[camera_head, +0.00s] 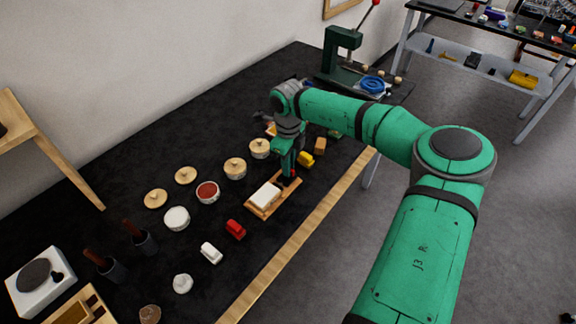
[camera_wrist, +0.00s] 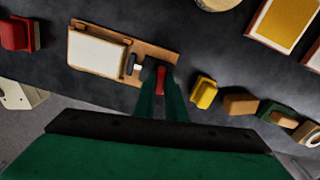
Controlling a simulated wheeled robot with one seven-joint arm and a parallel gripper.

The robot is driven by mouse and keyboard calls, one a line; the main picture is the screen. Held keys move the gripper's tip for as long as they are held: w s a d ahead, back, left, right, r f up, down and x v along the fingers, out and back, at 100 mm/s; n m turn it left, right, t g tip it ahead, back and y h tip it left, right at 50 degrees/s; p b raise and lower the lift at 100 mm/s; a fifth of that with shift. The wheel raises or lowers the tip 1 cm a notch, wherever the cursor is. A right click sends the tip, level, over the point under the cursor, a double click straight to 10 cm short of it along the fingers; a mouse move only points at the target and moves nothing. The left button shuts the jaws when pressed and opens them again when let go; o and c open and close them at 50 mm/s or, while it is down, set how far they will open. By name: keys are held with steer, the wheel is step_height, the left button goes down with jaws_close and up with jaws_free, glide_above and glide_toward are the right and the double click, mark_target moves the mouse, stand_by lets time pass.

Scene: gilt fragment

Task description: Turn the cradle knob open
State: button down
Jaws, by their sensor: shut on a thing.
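The cradle (camera_head: 254,208) is a flat wooden board with a white block (camera_head: 265,195) on it. In the wrist view, the cradle (camera_wrist: 152,53) also carries a small grey and black clamp piece (camera_wrist: 134,65) beside the white block (camera_wrist: 96,54). The red knob (camera_wrist: 161,74) is at the board's right end. My gripper (camera_wrist: 163,85) is shut on the red knob, with one green finger on each side. It reaches down to the cradle's right end in the head view (camera_head: 287,178). The fingers hide part of the knob.
A red block (camera_head: 235,229) and a white block (camera_head: 211,252) lie left of the cradle. A yellow block (camera_head: 305,158) and a tan block (camera_head: 320,145) lie beyond it. Several lidded pots (camera_head: 235,167) stand behind. The wooden table edge (camera_head: 300,238) runs along the front.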

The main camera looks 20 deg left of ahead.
steer(key=shift+r+m, duration=0.1)
steer(key=shift+m, duration=1)
steer(key=c, duration=1.8)
jaws_free()
step_height(320, 180, up, 11)
